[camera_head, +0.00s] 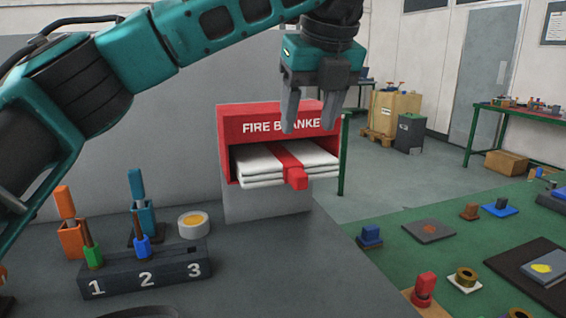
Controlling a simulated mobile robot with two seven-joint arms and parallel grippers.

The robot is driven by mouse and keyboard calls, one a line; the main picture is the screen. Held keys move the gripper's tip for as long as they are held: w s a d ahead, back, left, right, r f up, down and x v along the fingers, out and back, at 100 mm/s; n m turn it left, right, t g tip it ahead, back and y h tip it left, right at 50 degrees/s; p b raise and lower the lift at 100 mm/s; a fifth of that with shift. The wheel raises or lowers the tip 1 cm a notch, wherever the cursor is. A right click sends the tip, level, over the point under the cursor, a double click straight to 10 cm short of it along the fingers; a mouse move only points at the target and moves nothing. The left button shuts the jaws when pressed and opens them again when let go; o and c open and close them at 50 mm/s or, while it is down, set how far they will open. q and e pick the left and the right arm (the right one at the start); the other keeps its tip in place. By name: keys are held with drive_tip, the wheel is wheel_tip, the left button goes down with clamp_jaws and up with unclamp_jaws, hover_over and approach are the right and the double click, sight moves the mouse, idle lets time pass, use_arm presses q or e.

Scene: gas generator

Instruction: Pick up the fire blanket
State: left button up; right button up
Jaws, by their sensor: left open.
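The fire blanket (255,163) is a folded white cloth with a red strap and a red pull tab (297,180) hanging at its front. It lies in an open-fronted red box (228,130) marked with fire blanket lettering, and its front edge sticks out a little. My left gripper (307,128) points down with its fingers apart and empty. In the picture it overlaps the box's lettering, above the strap; I cannot tell the exact gap in depth. My right gripper is not in view.
The box rests on a grey block (265,203). At lower left a dark holder (146,270) numbered 1 to 3 holds coloured tools, with a tape roll (193,224) behind it. A green mat (390,262) with several small parts lies at right.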

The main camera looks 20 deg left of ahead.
use_arm(q)
hover_over(299, 172)
drive_tip(key=s+d, duration=0.1)
drive_tip(key=s, duration=0.1)
wheel_tip(299, 172, down, 6)
drive_tip(key=shift+r+b, duration=0.15)
drive_tip(key=shift+b, duration=0.2)
drive_tip(key=x, duration=0.5)
drive_tip(key=shift+w+f, duration=0.15)
drive_tip(key=shift+f, duration=0.15)
drive_tip(key=shift+d, duration=0.1)
clamp_jaws()
drive_tip(key=shift+r, duration=0.1)
